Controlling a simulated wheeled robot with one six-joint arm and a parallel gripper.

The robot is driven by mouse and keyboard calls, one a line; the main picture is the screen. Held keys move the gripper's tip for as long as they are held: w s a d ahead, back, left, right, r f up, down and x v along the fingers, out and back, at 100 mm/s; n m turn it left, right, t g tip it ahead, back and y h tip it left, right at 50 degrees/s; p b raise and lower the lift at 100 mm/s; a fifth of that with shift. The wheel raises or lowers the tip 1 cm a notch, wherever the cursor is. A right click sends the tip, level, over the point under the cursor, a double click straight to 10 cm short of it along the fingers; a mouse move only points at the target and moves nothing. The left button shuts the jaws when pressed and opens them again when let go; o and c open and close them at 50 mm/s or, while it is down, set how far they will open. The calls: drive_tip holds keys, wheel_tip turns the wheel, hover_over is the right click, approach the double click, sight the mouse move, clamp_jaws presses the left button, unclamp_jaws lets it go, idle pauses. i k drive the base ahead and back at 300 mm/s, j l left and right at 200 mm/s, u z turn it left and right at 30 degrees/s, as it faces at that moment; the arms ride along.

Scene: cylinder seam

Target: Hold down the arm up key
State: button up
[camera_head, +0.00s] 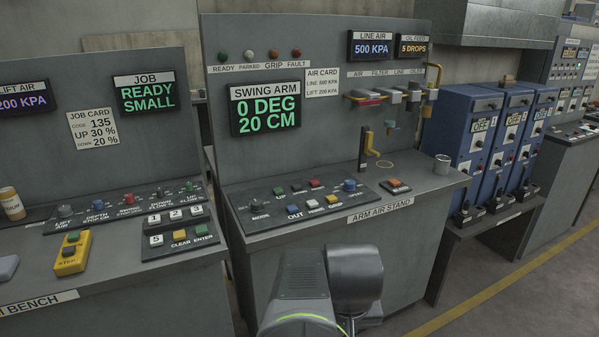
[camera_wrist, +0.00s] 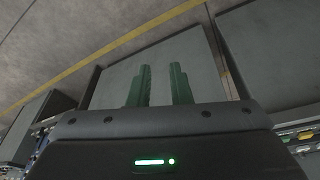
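The arm air stand (camera_head: 450,185) is in the middle of the head view, with a sloped key panel (camera_head: 259,222) on its top. The panel bears a green key (camera_head: 279,190), red, white, yellow and blue keys and a mode knob (camera_head: 257,205). One small label appears to read UP near the green key; the lettering is too small to be sure. In the wrist view my gripper (camera_wrist: 159,88) has two green fingers apart with nothing between them. Its fingertips do not show in the head view, where my arm stands in front of the stand. No key shows between the fingers.
The swing arm display (camera_head: 265,108) reads 0 DEG, 20 CM. An orange-topped switch box (camera_head: 395,186) and a grey cup (camera_head: 441,164) stand at the right of the stand top. A bench with a keypad (camera_head: 177,233) is at the left; blue cabinets (camera_head: 468,125) are at the right.

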sight(277, 191)
drive_tip(key=i+j+z, duration=0.45)
drive_tip(key=j, duration=0.15)
drive_tip(key=i+j+z, duration=0.2)
drive_tip(key=j+z, duration=0.25)
drive_tip(key=j, duration=0.25)
drive_tip(key=i, duration=0.05)
